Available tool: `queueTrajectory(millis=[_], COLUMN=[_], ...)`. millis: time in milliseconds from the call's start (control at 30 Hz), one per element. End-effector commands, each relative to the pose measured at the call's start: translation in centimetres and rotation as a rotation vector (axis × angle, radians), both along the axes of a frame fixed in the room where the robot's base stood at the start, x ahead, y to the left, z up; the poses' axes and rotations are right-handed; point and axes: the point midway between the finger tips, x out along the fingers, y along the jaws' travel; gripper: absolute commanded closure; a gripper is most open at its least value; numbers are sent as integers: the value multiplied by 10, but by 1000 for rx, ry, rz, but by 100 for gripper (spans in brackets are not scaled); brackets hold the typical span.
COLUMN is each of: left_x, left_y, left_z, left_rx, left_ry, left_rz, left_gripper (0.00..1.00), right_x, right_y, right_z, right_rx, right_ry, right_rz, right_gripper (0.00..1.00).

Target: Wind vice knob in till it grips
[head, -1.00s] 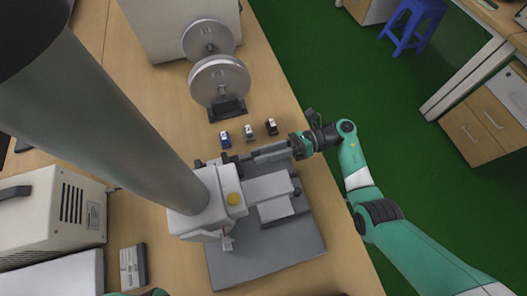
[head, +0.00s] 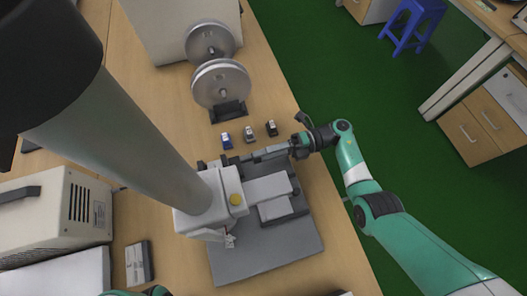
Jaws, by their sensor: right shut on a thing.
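The vice (head: 268,188) is a light grey block assembly on a dark grey base plate (head: 270,258) on the wooden bench. My right gripper (head: 299,146) reaches in from the right to the vice's upper right end. It is shut on the vice knob, which is mostly hidden by its fingers. The gap between the vice jaws is too small to judge. A tall grey column with a white head (head: 212,203) stands over the left of the base plate and hides part of it. Of my left arm only a bit of teal shows at the bottom edge; its gripper is out of view.
Two metal discs on a stand (head: 220,84) are farther back. A beige box (head: 62,215) is at left. The bench edge is right of the vice.

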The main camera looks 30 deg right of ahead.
Motion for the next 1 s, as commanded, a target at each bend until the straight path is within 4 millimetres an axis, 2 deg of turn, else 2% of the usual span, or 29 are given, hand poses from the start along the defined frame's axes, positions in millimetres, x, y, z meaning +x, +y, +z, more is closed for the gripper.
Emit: queueTrajectory(millis=[300,867,900,1000], left_x=[0,0,0,0], left_y=[0,0,0,0], left_z=[5,5,5,5], left_rx=[0,0,0,0], left_ry=[0,0,0,0], left_rz=[0,0,0,0], left_gripper=[8,8,8,8], right_x=[0,0,0,0], right_y=[0,0,0,0], right_z=[1,0,0,0], right_rx=[38,46,46,46], right_ry=[146,183,183,183], right_rz=[0,1,1,1], right_gripper=[100,100,59,41])
